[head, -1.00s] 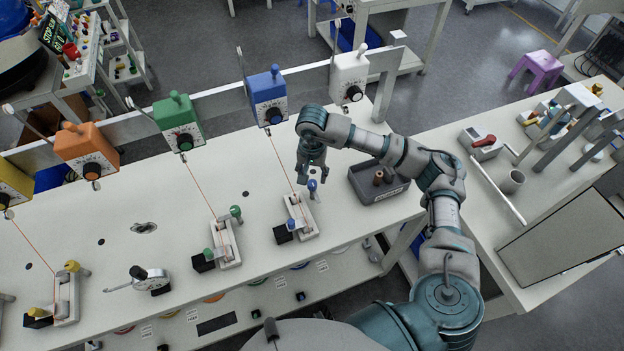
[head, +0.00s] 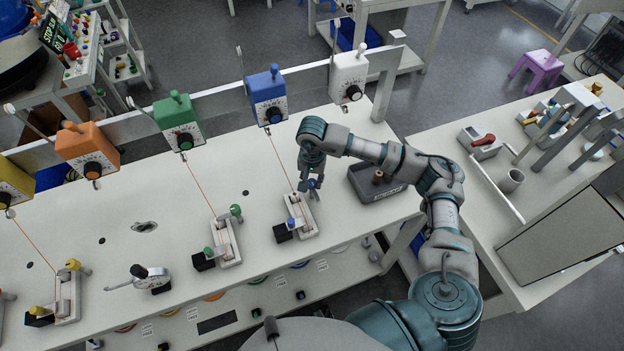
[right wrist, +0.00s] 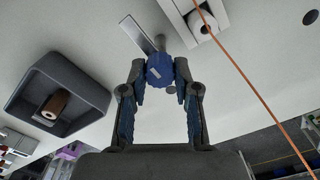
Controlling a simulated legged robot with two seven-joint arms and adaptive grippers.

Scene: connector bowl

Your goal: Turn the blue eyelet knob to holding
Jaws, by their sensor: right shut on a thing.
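The blue eyelet knob (right wrist: 160,70) sits between my right gripper's fingertips in the right wrist view, on the end of a metal piece. In the head view the knob (head: 312,184) shows small and partly covered by the fingers. My right gripper (head: 308,186) reaches down over it from above and is shut on it. It also shows in the right wrist view (right wrist: 160,75). The knob belongs to the small white fixture (head: 298,218) on the bench, under the blue box (head: 268,97). An orange thread runs from the box to the fixture. My left gripper is not in view.
A similar fixture with a green knob (head: 236,211) stands to the left. The taut orange thread (right wrist: 255,90) passes close beside the gripper.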

